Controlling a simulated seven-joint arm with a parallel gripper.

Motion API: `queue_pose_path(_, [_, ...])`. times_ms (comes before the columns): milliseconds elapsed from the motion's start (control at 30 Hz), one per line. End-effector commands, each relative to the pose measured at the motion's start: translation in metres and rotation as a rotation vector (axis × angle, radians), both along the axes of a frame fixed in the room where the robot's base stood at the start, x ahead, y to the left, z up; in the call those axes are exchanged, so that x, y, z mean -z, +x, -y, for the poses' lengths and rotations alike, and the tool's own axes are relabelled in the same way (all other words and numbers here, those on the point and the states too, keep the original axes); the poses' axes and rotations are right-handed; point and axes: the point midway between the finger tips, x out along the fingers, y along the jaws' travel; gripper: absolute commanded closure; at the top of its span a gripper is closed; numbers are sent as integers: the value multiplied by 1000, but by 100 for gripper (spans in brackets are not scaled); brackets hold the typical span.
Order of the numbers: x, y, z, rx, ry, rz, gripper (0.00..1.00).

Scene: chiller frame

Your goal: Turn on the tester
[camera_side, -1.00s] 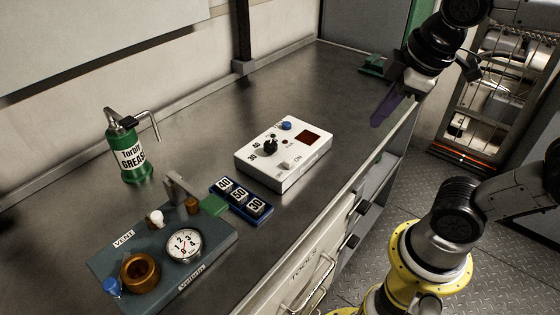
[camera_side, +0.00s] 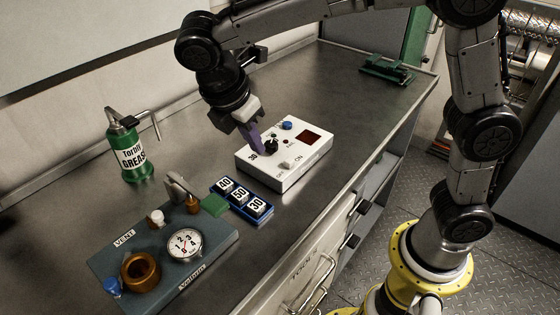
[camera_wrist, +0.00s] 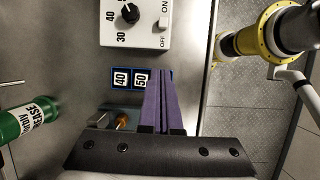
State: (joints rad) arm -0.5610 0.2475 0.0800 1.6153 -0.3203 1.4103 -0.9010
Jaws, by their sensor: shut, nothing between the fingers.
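The tester is a white box (camera_side: 292,172) on the metal bench in the side view. The switch position is too small to tell. My gripper (camera_side: 258,148) has purple fingers, shut and empty, above the tester's left part near the knob. The fingers (camera_wrist: 160,75) also show in the wrist view.
A blue tray (camera_side: 232,212) with number blocks 40, 50 and 30 lies beside the tester. A teal vent panel (camera_side: 210,232) with a gauge and a green grease can (camera_side: 129,150) stand to the left.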

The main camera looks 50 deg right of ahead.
Motion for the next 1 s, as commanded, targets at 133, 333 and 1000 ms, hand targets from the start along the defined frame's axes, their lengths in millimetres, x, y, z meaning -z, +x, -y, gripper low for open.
queue_pose_path(133, [6,-3,-9,-23,-8,-12,100])
queue_pose_path(333, [5,-3,-8,-22,-7,-12,100])
queue_pose_path(1000, [84,-4,24,-19,-9,-16,100])
